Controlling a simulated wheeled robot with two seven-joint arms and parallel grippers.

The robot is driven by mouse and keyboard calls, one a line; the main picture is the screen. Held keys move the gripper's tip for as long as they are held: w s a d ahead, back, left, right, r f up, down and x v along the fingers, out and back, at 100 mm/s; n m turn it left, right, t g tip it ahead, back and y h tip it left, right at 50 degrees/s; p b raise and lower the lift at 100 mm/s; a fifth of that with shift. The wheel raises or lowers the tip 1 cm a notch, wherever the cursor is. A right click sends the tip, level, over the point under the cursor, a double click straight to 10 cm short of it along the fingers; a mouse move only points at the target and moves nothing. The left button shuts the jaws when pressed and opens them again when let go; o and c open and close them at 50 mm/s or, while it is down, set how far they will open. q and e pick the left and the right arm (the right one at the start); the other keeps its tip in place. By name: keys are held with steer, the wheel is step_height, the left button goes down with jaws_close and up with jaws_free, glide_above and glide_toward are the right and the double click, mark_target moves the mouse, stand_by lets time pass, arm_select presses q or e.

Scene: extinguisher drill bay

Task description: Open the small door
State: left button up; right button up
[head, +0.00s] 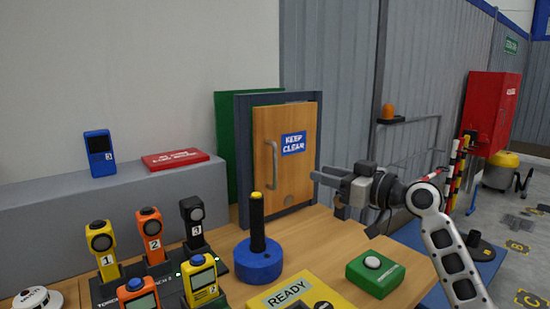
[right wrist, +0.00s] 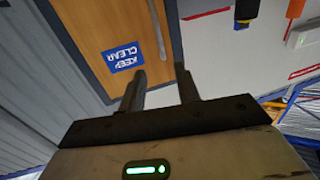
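The small door (head: 297,185) is a wooden panel in a dark grey frame (head: 243,160), standing at the back of the workbench. It carries a blue "KEEP CLEAR" sign (head: 293,144) and a vertical metal handle (head: 272,165) on its left side. The door looks shut in its frame. My right gripper (head: 328,192) is to the right of the handle, in front of the door's right edge, apart from the handle. In the right wrist view its fingers (right wrist: 160,82) are spread and empty, with the handle (right wrist: 157,28) beyond them. My left gripper is not in view.
A blue round base with a black, yellow-tipped post (head: 258,235) stands before the door. A green box with a white button (head: 375,273), a yellow READY box (head: 295,290) and several numbered torches (head: 152,235) occupy the bench. A grey ledge (head: 60,205) runs along the left.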

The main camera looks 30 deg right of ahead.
steer(key=p+x, duration=0.3)
steer(key=x, duration=1)
steer(key=shift+w, duration=0.25)
steer(key=shift+f, duration=0.1)
steer(key=shift+c, duration=0.3)
jaws_close()
